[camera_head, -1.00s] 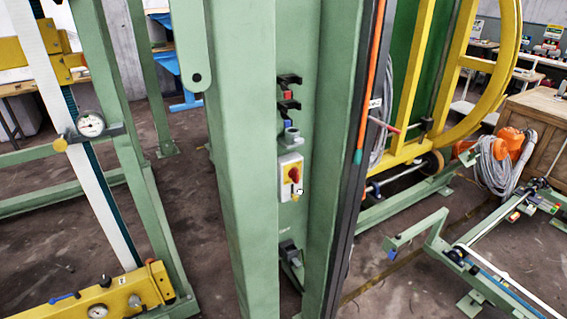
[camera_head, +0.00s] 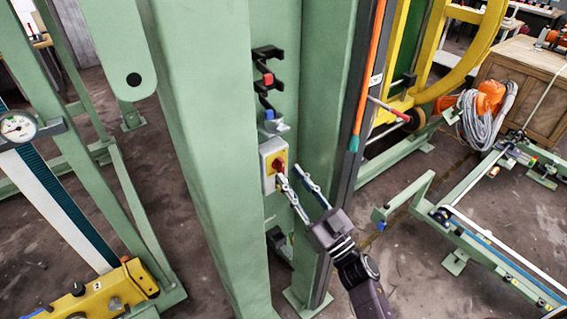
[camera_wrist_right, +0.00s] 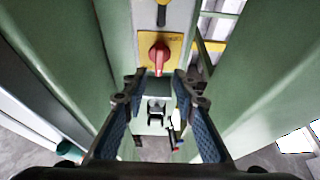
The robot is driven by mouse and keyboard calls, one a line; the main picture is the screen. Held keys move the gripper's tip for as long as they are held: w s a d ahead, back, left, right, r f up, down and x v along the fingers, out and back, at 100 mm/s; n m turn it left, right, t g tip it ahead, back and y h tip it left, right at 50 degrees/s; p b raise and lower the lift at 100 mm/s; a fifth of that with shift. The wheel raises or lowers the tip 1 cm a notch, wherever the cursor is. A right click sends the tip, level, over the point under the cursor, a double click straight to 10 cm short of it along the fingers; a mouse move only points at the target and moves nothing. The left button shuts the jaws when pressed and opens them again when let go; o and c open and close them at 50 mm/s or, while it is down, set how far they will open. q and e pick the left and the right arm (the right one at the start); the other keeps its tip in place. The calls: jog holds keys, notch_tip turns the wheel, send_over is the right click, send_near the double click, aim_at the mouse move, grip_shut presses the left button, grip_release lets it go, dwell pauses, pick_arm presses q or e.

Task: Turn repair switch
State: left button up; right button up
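The repair switch is a red knob on a yellow plate (camera_head: 279,165) on a light grey box, fixed to the green column. In the right wrist view the red knob (camera_wrist_right: 159,56) stands ahead of my fingers, slightly above the line between their tips. My right gripper (camera_head: 292,178) is open, with its tips close to the switch from the lower right. In the wrist view its two blue-padded fingers (camera_wrist_right: 153,92) are spread apart with nothing between them. Whether a finger touches the knob cannot be told. My left gripper is not in view.
Green column walls (camera_head: 207,160) flank the switch closely on both sides. Black brackets (camera_head: 268,80) with a red and a blue part sit above it. An orange strip (camera_head: 367,75) runs down the right edge. A yellow wheel frame (camera_head: 470,50) stands at the right.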

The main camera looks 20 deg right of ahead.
aim_at(283, 166)
jog(key=x, duration=0.3)
jog(key=shift+d+f, duration=0.1)
jog(key=shift+f, duration=0.1)
jog(key=shift+w+p, duration=0.3)
jog(key=shift+w, duration=0.1)
jog(key=shift+r, duration=0.15)
jog(key=shift+w, duration=0.1)
jog(key=c, duration=0.6)
grip_shut()
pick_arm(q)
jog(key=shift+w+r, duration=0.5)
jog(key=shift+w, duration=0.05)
